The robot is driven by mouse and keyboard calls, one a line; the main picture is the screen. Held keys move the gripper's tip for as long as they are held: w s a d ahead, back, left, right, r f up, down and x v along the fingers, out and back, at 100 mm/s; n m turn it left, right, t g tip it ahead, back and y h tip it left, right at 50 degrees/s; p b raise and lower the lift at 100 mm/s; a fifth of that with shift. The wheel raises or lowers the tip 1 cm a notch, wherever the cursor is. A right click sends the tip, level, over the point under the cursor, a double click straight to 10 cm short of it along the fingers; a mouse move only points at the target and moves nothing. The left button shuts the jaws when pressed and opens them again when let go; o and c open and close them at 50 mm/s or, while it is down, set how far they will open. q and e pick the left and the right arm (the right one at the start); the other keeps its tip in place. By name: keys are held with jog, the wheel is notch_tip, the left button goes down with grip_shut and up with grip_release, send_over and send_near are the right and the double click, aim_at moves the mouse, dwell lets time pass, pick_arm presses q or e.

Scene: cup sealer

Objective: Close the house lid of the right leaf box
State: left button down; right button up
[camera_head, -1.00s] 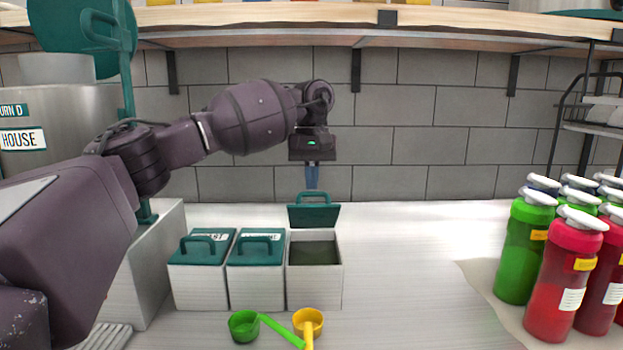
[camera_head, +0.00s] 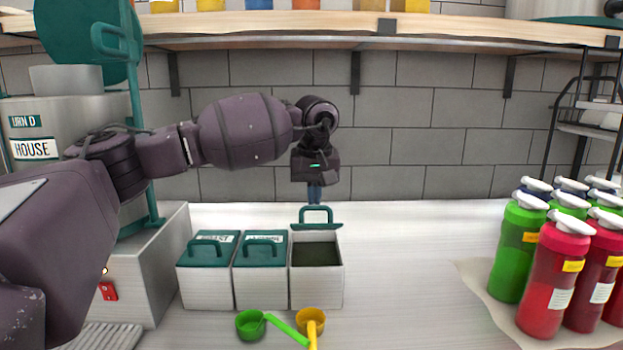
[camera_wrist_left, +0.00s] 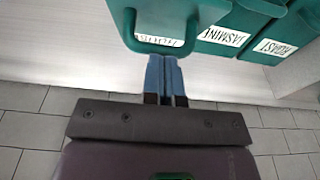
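The right leaf box (camera_head: 316,286) is a white box with dark leaf-like contents (camera_head: 316,254) showing. Its teal house lid (camera_head: 316,226) is raised at the back edge, seen nearly edge-on, with its handle (camera_head: 316,213) upward. In the left wrist view, the lid (camera_wrist_left: 190,12) fills the top, with its handle (camera_wrist_left: 150,42) and label toward the fingers. My left gripper (camera_head: 315,193) is behind the lid, its blue fingers (camera_wrist_left: 166,62) together and empty. The tips are at or very near the handle; contact is unclear. My right gripper is not in view.
Two boxes with closed teal lids (camera_head: 208,250) (camera_head: 262,250) stand to the left. A green scoop (camera_head: 252,323) and yellow scoop (camera_head: 311,322) lie in front. Bottles (camera_head: 553,280) stand at right. A shelf (camera_head: 450,35) hangs above; the counter right of the boxes is clear.

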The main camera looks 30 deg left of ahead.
pick_arm(q)
jog(key=shift+s+d+f, duration=0.15)
jog(key=shift+s+d, duration=0.05)
jog(key=shift+s, duration=0.1)
jog(key=s+f, duration=0.1)
jog(key=s+d+f+t+y, duration=0.1)
jog(key=f+t+p, duration=0.1)
jog(key=shift+s+d+f+y, duration=0.2)
jog(key=shift+s+d+y, duration=0.1)
jog(key=shift+s+d, duration=0.1)
jog(key=shift+s+d+f, duration=0.2)
jog(key=shift+s+f, duration=0.15)
jog(key=shift+f, duration=0.4)
jog(key=shift+s+d+f, duration=0.1)
jog(key=shift+s+f, duration=0.1)
jog(key=shift+f, duration=0.15)
jog(key=shift+s+d+r+t, duration=0.1)
jog(key=shift+r+t, duration=0.2)
jog(key=shift+r, duration=0.2)
send_near(316, 227)
jog(key=shift+p, duration=0.3)
